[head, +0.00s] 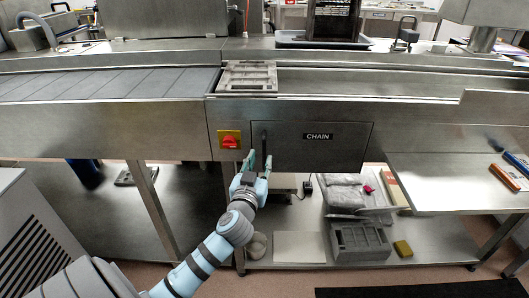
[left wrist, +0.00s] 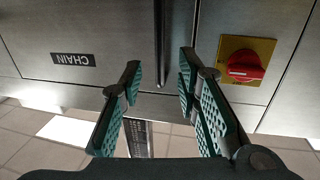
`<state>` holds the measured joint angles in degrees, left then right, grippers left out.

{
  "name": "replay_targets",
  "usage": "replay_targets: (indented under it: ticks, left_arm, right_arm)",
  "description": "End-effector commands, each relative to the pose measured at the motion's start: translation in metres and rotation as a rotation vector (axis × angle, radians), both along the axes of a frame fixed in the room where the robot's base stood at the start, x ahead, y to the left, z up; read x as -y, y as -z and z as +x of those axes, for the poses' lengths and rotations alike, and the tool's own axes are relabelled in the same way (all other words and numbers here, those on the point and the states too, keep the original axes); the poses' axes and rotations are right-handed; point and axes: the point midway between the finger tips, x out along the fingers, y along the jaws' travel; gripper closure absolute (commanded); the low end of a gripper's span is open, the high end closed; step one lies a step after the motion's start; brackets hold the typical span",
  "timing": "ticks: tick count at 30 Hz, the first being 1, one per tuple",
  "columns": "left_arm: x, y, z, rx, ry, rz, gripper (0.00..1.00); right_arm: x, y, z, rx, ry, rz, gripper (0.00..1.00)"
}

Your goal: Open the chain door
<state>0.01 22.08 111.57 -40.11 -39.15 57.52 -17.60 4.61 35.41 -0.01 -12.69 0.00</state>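The chain door (head: 335,147) is a closed grey steel panel on the front of the line, with a black CHAIN label. Its dark vertical bar handle (head: 264,142) is at the door's left edge. My left gripper (head: 259,160) is in front of the handle's lower end, fingers pointing up. In the left wrist view the picture is turned over; the handle (left wrist: 160,45) stands between and beyond the two green-padded fingertips (left wrist: 160,75), which are apart and empty. Whether a finger touches the handle I cannot tell. My right gripper is out of view.
A red rotary switch on a yellow plate (head: 229,140) sits just left of the handle. A mould plate (head: 247,77) lies on the line above. A lower shelf holds a grey crate (head: 360,243) and other items. A side table (head: 450,184) stands at right.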

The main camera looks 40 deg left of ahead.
Motion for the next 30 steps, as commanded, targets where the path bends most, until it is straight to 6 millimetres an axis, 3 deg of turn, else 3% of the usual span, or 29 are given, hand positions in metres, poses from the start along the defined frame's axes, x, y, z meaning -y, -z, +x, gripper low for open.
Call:
replay_targets:
  ticks: [3, 7, 18, 24, 30]
  left_arm:
    - [-0.013, 0.001, 0.027, 0.001, 0.000, 0.000, 0.70]
    - [-0.022, 0.001, 0.046, 0.000, 0.001, 0.000, 0.70]
    - [-0.027, 0.001, 0.056, -0.001, 0.002, 0.000, 0.70]
    - [-0.027, 0.001, 0.055, -0.002, 0.002, -0.001, 1.00]
    - [-0.026, 0.001, 0.055, -0.002, 0.002, -0.001, 1.00]
  right_arm:
    - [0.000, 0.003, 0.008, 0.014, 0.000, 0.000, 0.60]
    - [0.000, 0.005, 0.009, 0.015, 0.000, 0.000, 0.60]
    - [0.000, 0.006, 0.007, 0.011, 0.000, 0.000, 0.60]
    - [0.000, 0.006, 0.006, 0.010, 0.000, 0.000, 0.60]
    - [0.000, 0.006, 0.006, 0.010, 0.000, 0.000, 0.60]
